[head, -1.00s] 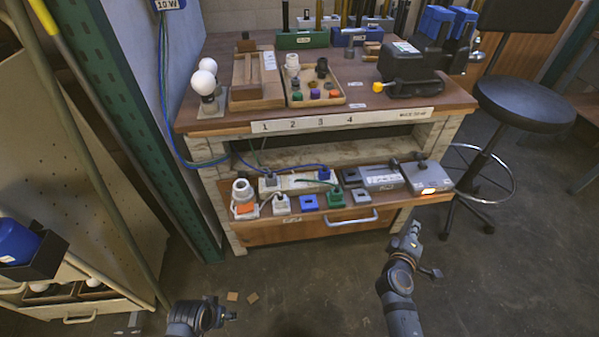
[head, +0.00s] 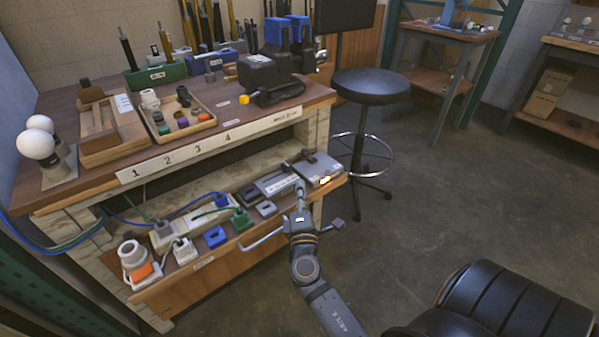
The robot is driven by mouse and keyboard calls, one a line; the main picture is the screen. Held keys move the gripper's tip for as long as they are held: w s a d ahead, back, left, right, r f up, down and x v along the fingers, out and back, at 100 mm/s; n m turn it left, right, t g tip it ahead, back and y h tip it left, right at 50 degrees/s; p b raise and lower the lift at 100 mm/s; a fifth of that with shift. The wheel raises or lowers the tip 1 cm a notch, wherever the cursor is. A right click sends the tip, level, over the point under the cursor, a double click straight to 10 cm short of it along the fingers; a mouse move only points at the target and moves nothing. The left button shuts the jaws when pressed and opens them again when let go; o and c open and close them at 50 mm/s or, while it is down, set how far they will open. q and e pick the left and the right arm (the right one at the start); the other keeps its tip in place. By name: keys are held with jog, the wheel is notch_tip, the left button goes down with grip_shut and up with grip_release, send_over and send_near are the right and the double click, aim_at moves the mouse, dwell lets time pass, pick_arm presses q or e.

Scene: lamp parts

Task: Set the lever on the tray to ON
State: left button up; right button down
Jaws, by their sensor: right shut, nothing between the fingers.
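The tray (head: 205,262) is a wooden pull-out under the bench, with a metal handle and several electrical parts on it. At its right end sits a grey box (head: 327,166) with a small orange-lit window on its front. A dark lever-like piece (head: 308,156) shows on top of it; its ON or OFF setting is too small to read. A flatter grey unit (head: 272,184) lies just left of the box. My right gripper (head: 299,189) is shut and empty, at the tray's front edge by these two; I cannot tell whether it touches either. My left gripper is out of view.
The bench top (head: 75,190) above carries bulbs, wooden trays and a black device (head: 268,78). A round stool (head: 370,87) stands right of the bench. A black padded seat (head: 500,308) is at the lower right. Floor between them is clear.

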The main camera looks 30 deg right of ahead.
aim_at(308, 156)
jog(key=p+x, duration=0.1)
jog(key=x, duration=0.8)
jog(key=shift+w+d+r, duration=0.1)
jog(key=shift+w+d, duration=0.05)
jog(key=shift+w, duration=0.1)
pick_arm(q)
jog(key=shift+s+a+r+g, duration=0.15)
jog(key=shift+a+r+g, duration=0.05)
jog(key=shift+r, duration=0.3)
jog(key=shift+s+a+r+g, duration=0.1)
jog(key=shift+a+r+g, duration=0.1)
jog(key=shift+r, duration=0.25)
